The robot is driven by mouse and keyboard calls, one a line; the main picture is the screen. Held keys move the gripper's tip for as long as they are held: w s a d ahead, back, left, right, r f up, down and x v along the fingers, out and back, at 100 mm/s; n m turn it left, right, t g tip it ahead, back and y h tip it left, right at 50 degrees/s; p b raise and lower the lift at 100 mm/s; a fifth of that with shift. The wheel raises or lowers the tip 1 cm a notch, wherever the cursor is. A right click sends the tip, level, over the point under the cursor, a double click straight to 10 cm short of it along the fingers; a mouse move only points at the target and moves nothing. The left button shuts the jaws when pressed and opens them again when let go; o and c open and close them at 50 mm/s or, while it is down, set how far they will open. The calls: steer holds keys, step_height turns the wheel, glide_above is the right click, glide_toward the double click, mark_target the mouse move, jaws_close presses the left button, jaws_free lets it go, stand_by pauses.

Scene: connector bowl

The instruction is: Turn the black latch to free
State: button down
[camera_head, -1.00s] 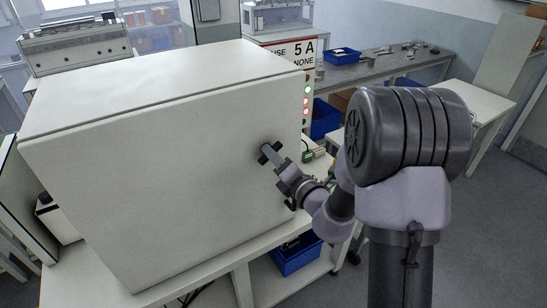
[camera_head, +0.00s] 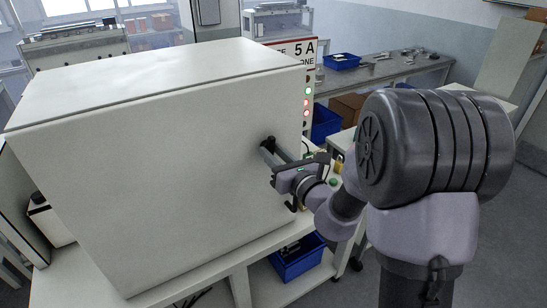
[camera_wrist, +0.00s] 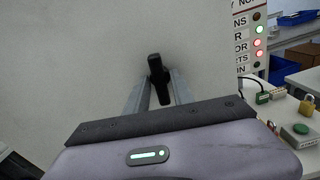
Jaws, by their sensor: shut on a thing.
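The black latch (camera_wrist: 158,78) is a short bar on the pale front panel of a large white cabinet (camera_head: 160,170). In the wrist view it stands nearly upright, leaning slightly. My gripper (camera_wrist: 159,92) is shut on the latch, with one grey finger on each side of its lower part. In the head view the latch (camera_head: 268,143) shows only as a small dark piece at the fingertips, and my wrist hides the rest.
A blue bin (camera_head: 298,258) sits below the bench, under my wrist. A panel with red and green lights (camera_head: 307,95) stands right of the cabinet. A padlock (camera_wrist: 306,106) and a green button box (camera_wrist: 301,131) lie on the bench at right.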

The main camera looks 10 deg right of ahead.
steer(key=shift+n+b, duration=0.3)
steer(key=shift+n, duration=0.3)
steer(key=c, duration=1.4)
jaws_free()
steer(key=shift+o, duration=0.2)
